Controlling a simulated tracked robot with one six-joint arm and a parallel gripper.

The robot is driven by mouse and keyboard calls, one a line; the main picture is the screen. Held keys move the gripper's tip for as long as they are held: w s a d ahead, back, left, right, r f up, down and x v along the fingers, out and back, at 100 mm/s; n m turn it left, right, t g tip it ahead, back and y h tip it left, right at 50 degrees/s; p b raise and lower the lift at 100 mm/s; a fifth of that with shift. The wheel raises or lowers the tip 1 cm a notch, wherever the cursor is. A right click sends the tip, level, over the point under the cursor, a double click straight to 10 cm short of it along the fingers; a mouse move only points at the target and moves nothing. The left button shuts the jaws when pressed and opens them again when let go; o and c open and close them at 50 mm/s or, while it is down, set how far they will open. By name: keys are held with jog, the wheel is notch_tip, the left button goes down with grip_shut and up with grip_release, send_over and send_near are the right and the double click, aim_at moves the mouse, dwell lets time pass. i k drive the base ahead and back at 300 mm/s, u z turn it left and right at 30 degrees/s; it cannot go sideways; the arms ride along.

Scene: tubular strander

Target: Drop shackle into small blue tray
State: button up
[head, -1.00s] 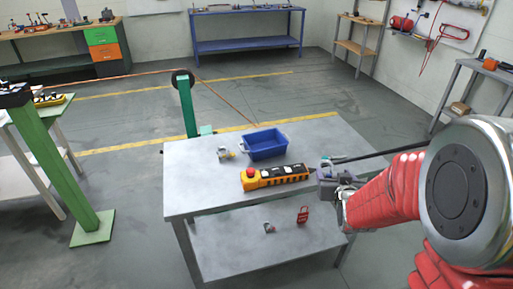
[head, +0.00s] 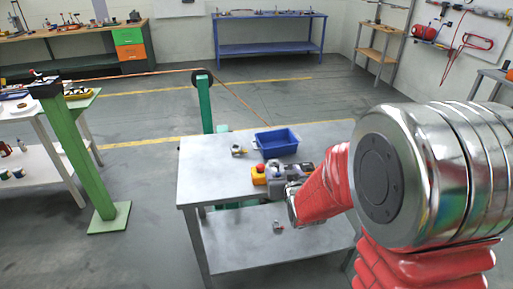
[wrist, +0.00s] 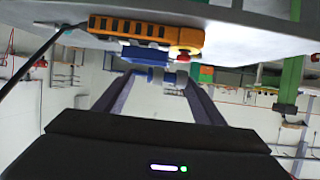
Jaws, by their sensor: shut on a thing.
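The small blue tray (head: 277,143) stands on the grey table, towards its far side. It shows partly beyond the control box in the wrist view (wrist: 143,55). My gripper (head: 277,184) is over the table, in front of the control box and nearer to me than the tray. In the wrist view its two fingers (wrist: 156,78) close on a small blue-grey metal piece, seemingly the shackle (wrist: 157,74). The piece is held clear of the table, short of the tray. Its full shape is hard to make out, and in the head view the gripper mostly hides it.
The yellow and black control box with a red button (head: 258,175) lies between my gripper and the tray. It spans the top of the wrist view (wrist: 140,30). A small metal piece with yellow (head: 238,151) lies left of the tray. The table's left part is clear.

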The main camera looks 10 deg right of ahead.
aim_at(282, 150)
jog(key=u, duration=0.6)
jog(key=i, duration=1)
jog(key=u, duration=0.1)
